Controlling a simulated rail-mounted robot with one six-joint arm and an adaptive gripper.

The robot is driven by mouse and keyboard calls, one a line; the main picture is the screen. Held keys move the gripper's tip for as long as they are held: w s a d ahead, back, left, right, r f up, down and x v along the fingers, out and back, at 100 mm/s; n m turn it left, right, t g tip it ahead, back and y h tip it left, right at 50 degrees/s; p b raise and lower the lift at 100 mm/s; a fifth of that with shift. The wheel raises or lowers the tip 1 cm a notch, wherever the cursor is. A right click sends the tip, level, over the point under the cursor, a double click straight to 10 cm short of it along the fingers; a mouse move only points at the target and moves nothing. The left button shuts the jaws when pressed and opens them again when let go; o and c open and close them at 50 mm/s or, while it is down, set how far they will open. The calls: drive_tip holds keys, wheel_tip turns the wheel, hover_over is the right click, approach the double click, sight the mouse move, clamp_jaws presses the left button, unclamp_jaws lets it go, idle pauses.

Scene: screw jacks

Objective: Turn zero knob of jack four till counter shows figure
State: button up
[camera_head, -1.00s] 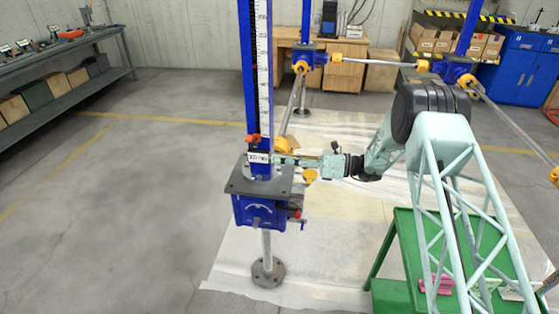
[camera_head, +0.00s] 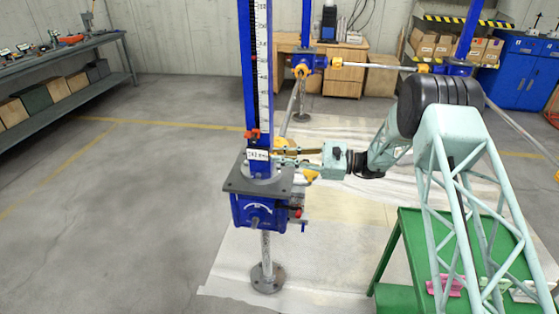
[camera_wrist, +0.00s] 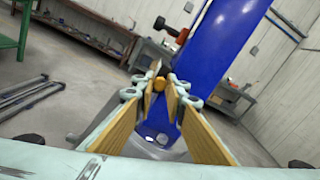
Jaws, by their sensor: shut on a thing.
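The near jack is a blue gearbox (camera_head: 262,209) with a grey top plate and a tall blue column (camera_head: 246,70) with a white scale. A small white counter (camera_head: 258,154) sits low on the column; its digits are too small to read surely. My gripper (camera_head: 277,157) reaches in from the right, just beside the counter. In the wrist view, my gripper (camera_wrist: 170,85) has its yellow-padded fingers closed at the tips on a small orange-yellow knob (camera_wrist: 158,84) at the foot of the blue column (camera_wrist: 213,65). In the head view the knob is hidden. No jack number is readable.
A red-orange part (camera_head: 253,134) sits on the column above the counter. Other blue jacks (camera_head: 308,63) stand behind, joined by shafts (camera_head: 370,65). A green table (camera_head: 408,240) stands at the lower right, and a shelf bench (camera_head: 60,75) at the left. The left floor is clear.

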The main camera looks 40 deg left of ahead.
drive_tip(key=n+b, duration=0.3)
drive_tip(key=n, duration=0.2)
drive_tip(key=shift+n+b, duration=0.35)
drive_tip(key=shift+n, duration=0.05)
idle(0.3)
drive_tip(key=o, duration=0.9)
drive_tip(key=shift+d, duration=0.1)
drive_tip(key=shift+v, duration=6)
drive_tip(key=shift+r, duration=0.1)
